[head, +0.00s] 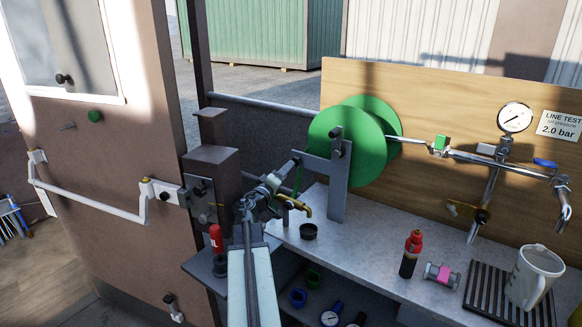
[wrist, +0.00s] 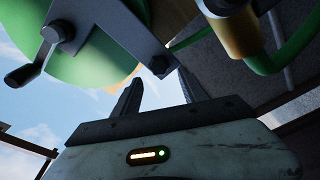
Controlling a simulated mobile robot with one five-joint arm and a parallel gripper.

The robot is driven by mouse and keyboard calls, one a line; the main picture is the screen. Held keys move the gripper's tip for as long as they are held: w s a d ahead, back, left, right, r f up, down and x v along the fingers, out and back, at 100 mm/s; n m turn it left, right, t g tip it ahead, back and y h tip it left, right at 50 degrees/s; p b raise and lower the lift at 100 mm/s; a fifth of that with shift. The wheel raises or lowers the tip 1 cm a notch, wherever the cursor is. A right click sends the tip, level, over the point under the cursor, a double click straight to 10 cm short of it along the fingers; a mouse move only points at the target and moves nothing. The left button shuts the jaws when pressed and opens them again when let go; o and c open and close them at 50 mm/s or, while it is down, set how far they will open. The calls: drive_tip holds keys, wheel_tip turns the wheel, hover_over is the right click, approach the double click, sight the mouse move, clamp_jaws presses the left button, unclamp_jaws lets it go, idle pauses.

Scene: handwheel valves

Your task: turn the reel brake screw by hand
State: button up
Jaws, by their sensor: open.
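The green hose reel (head: 365,145) stands on the bench on a grey upright plate (head: 338,180). A dark handle (head: 336,140) sits near the plate's top; a crank-like handle shows at the left of the wrist view (wrist: 28,70). A grey bar runs left from the plate, and a small screw head (wrist: 158,65) shows at its end in the wrist view. I cannot tell surely which part is the brake screw. My gripper (head: 285,172) is open and empty, just below the bar's end. Its two fingers (wrist: 158,88) point up toward the screw head, apparently apart from it.
A brass hose nozzle (head: 304,211) and green hose hang close to my gripper. A black cup (head: 308,231), a red-topped bottle (head: 411,254) and a white jug (head: 533,276) stand on the bench. A post (head: 212,175) and door stand left. The bench's middle is mostly clear.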

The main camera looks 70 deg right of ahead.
sight(297, 161)
drive_tip(key=d, duration=0.3)
drive_tip(key=s+d, duration=0.1)
drive_tip(key=d, duration=0.1)
drive_tip(key=shift+d+r, duration=0.15)
drive_tip(key=shift+r, duration=0.1)
drive_tip(key=c, duration=1)
